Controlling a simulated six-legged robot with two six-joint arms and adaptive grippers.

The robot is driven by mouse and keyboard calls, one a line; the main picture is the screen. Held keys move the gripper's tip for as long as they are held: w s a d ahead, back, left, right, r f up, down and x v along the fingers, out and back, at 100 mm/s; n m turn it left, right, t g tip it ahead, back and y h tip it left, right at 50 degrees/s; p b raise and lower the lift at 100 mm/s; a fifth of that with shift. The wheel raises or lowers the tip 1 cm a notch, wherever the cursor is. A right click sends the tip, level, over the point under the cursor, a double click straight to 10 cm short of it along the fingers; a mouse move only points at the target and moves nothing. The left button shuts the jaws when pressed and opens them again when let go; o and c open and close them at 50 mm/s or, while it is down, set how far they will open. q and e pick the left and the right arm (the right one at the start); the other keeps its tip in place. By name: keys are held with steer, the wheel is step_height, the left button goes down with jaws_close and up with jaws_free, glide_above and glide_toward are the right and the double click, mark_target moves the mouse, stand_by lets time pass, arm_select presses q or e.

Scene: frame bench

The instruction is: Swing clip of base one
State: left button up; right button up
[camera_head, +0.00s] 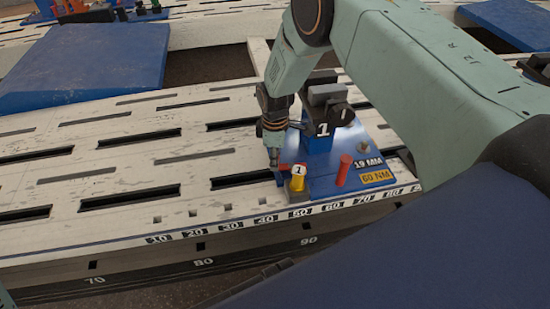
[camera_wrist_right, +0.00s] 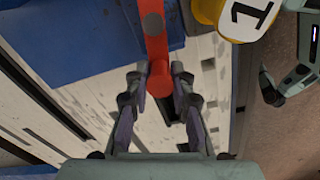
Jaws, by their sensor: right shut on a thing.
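Base one (camera_head: 325,187) is a blue plate on the slotted white bench, with an upright block marked 1 and labels 19 MM and 60 NM. Its red clip (camera_wrist_right: 155,42) is a bar seen close up in the right wrist view, running from the blue plate to my fingers. My right gripper (camera_wrist_right: 160,82) is shut on the clip's round end. In the head view my right gripper (camera_head: 273,155) points down at the plate's left edge, hiding most of the clip. A yellow part with a white 1 tag (camera_head: 298,180) stands beside it.
A red peg (camera_head: 343,170) stands on the plate right of the yellow part. A blue sloped panel (camera_head: 85,62) lies at the back left of the white bench (camera_head: 130,200). The slotted bench left of base one is clear. My right arm covers the right side.

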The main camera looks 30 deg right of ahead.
jaws_close()
steer(key=shift+w, duration=0.1)
steer(key=m, duration=0.1)
steer(key=w+m, duration=0.1)
steer(key=m, duration=0.1)
steer(key=shift+d+p, duration=0.35)
steer(key=shift+d, duration=0.05)
steer(key=m, duration=0.1)
steer(key=d+m, duration=0.1)
steer(key=m, duration=0.1)
steer(key=w+m, duration=0.1)
steer(key=shift+w+d+m, duration=0.1)
steer(key=shift+d+m, duration=0.2)
steer(key=shift+m, duration=0.1)
steer(key=m, duration=0.1)
steer(key=d+m, duration=0.1)
steer(key=m, duration=0.2)
steer(key=shift+w+d, duration=0.25)
steer(key=shift+d, duration=0.1)
steer(key=shift+d+m+p, duration=0.25)
steer(key=shift+d+m, duration=0.1)
steer(key=shift+m, duration=0.5)
steer(key=shift+d+m+p, duration=0.25)
steer(key=shift+d+m, duration=0.05)
steer(key=shift+m, duration=0.55)
